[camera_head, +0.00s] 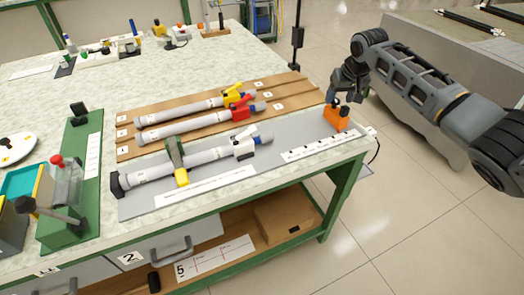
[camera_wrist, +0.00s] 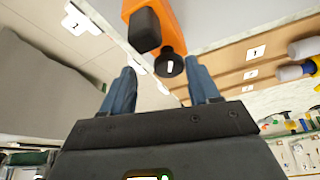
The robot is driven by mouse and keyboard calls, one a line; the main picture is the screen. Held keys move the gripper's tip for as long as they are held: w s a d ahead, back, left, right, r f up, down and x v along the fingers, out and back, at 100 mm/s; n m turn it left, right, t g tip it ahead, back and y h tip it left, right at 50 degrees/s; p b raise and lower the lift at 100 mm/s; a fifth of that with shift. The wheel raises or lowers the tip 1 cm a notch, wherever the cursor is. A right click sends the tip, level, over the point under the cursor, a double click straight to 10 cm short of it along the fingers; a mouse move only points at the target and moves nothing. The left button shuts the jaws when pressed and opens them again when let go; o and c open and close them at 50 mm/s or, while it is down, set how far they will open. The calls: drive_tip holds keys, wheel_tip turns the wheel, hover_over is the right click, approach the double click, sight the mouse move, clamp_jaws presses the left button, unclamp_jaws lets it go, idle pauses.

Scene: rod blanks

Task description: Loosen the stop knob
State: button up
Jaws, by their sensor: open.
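The orange stop block (camera_head: 336,119) stands at the right end of the grey plate (camera_head: 215,192) on the bench. It has black parts on top. In the wrist view the orange block (camera_wrist: 180,22) carries a black rectangular part (camera_wrist: 144,30) and a round black stop knob (camera_wrist: 168,65) with a white mark. My gripper (camera_head: 340,92) is just above and beside the block. Its two blue fingers (camera_wrist: 162,68) are open, one on each side of the round knob, with gaps visible. I cannot tell how deep the knob sits between them.
A grey rod with a white clamp (camera_head: 244,147) lies along the plate. Rods with yellow (camera_head: 235,97) and red (camera_head: 241,110) clamps lie on wooden boards behind. A green fixture (camera_head: 75,185) stands at the left.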

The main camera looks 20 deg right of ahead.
drive_tip(key=shift+m+b, duration=0.35)
drive_tip(key=shift+m, duration=0.05)
